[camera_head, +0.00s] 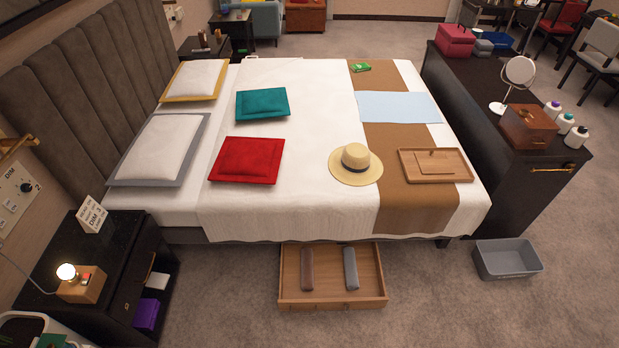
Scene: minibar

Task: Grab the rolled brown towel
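The rolled brown towel (307,269) lies in the left half of an open wooden drawer (331,298) under the near side of the bed. It is a narrow roll lying lengthwise, front to back. A rolled grey towel (351,268) lies to its right in the same drawer, with a clear gap between them. The drawer's floor shows bare around both rolls. Neither of my grippers shows in the head view.
The bed (290,215) overhangs behind the drawer. A dark nightstand (110,265) stands at the left. A grey bin (507,259) stands on the carpet at the right. The carpet in front of the drawer is clear. A straw hat (356,163) and a wooden tray (435,166) lie on the bed.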

